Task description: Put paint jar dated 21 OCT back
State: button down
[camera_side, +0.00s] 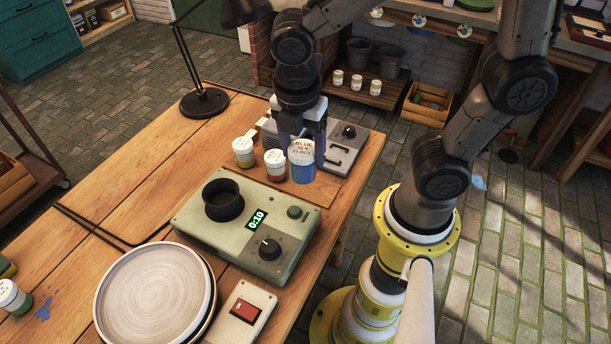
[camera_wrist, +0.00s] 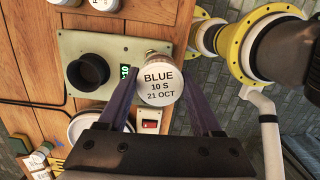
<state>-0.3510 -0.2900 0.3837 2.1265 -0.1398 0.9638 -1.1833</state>
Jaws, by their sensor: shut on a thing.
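The paint jar (camera_side: 303,172) has a blue body and a white lid. In the wrist view its lid (camera_wrist: 158,84) reads BLUE, 10 S, 21 OCT. My gripper (camera_side: 304,148) is shut on this jar, and its two dark fingers (camera_wrist: 160,96) lie on either side of it in the wrist view. The jar is upright, beside two other jars in the side view. It looks raised off the table, but I cannot tell its exact height.
A green timer box (camera_side: 190,226) with a black cup (camera_side: 222,199), a round turntable (camera_side: 154,295) and a red switch (camera_side: 245,311) are nearer. A lamp base (camera_side: 204,103) stands behind.

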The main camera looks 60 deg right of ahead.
jog(key=s+d+f+m, duration=0.35)
jog(key=s+d, duration=0.45)
jog(key=s, duration=0.4)
jog(key=shift+n, duration=0.25)
jog(key=shift+w+d+f, duration=0.6)
jog(key=shift+w+f, duration=1.6)
jog(key=shift+w, duration=0.05)
jog(key=shift+w+d+f, duration=0.6)
jog(key=shift+w+f, duration=1.65)
jog(key=shift+w, duration=0.05)
jog(key=shift+w+d+f, duration=0.6)
jog(key=shift+w+f, duration=1.6)
jog(key=shift+w, duration=0.05)
jog(key=shift+f, duration=0.1)
jog(key=shift+c, duration=0.3)
grip_release()
